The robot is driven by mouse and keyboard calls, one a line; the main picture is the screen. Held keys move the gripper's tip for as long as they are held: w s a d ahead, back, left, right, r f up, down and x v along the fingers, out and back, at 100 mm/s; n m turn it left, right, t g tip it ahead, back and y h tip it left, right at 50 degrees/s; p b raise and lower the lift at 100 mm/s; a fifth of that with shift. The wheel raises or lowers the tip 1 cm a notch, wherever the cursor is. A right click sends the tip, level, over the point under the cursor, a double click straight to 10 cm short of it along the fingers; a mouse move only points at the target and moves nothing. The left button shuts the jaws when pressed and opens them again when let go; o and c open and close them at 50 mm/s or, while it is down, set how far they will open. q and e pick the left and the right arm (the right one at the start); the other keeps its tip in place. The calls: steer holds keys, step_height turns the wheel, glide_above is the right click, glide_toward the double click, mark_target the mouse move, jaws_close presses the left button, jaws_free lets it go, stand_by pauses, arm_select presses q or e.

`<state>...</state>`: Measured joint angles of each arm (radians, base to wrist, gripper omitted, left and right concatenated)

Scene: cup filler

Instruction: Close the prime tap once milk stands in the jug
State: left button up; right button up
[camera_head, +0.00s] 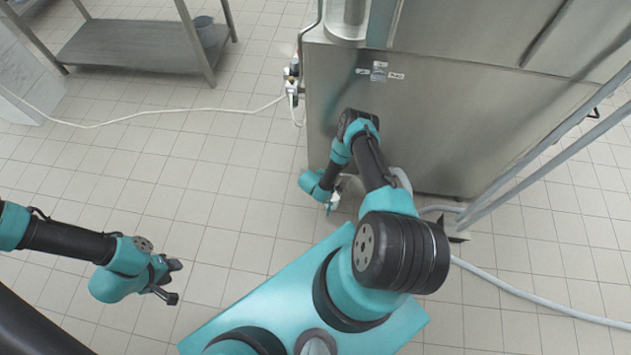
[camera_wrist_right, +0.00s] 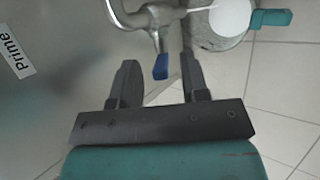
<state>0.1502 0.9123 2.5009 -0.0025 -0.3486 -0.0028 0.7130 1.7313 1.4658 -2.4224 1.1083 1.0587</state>
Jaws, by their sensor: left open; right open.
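In the right wrist view the prime tap (camera_wrist_right: 160,67) shows a blue lever tip on a metal stem, below a curved steel pipe. The "Prime" label (camera_wrist_right: 22,60) is on the steel panel to its left. The jug (camera_wrist_right: 213,44) is a round grey vessel with a white surface inside, like milk, and a teal handle at its right. A thin white streak runs from the pipe to it. My right gripper (camera_wrist_right: 158,64) is open, the lever appearing between its fingertips with gaps on both sides. My left gripper (camera_head: 174,281) is open and empty above the floor.
The large steel machine (camera_head: 450,120) stands in front of my right arm. A grey hose (camera_head: 530,292) and a white hose (camera_head: 180,113) run over the tiled floor. A metal shelf table (camera_head: 130,45) with a bucket (camera_head: 207,32) is at the back left.

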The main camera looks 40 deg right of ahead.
steer(key=v, duration=1.5)
steer(key=shift+f, duration=0.1)
steer(key=shift+c, duration=0.3)
